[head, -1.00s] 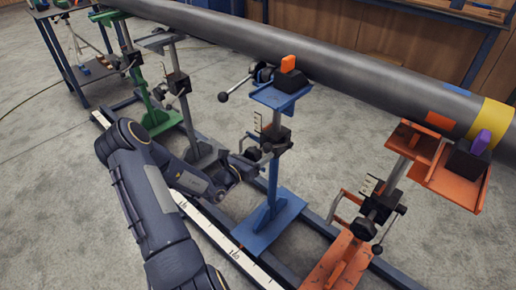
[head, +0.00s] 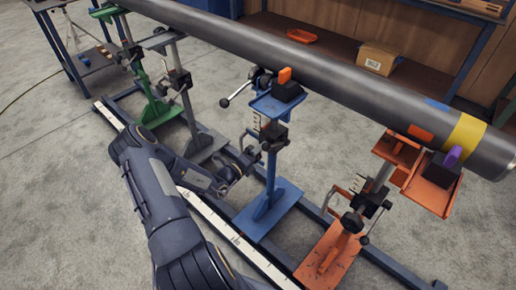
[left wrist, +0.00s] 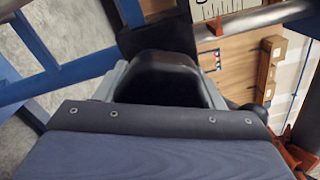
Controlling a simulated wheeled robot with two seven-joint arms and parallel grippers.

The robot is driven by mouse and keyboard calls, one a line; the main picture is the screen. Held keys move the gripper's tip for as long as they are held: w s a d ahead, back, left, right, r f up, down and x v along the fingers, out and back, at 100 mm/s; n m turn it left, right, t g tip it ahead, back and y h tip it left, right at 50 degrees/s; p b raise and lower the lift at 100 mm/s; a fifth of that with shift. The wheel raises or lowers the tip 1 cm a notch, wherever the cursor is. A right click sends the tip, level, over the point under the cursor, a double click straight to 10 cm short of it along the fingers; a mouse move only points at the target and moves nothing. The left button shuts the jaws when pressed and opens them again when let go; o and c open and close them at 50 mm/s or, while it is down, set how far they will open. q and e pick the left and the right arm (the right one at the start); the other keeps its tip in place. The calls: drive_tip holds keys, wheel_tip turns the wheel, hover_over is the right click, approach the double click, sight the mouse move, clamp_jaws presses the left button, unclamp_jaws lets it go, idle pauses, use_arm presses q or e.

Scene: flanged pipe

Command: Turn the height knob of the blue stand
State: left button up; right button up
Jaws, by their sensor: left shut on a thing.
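The blue stand (head: 268,208) stands on the rail frame, upright, with its small blue top plate (head: 275,106) below the pipe (head: 330,78). Its black height knob (left wrist: 158,78) fills the middle of the left wrist view. My left gripper (head: 243,162) reaches the stand's left side at mid-height. In the left wrist view, its grey fingers lie on both sides of the black knob, shut on it. The fingertips are partly hidden by the knob and the gripper body. My right gripper is not in view.
An orange stand (head: 330,250) is to the right, with grey (head: 200,145) and green (head: 160,112) stands to the left. A white scale strip (head: 215,222) runs along the rail. A cardboard box (head: 378,57) and an orange tray (head: 302,36) sit on the shelf behind.

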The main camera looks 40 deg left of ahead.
use_arm(q)
drive_tip(key=shift+r+n+p, duration=0.15)
drive_tip(key=shift+n+p, duration=0.9)
drive_tip(key=shift+n, duration=2.25)
drive_tip(key=o, duration=1)
drive_tip(key=s, duration=0.7)
drive_tip(key=shift+s+a, duration=0.35)
drive_tip(key=shift+s, duration=0.05)
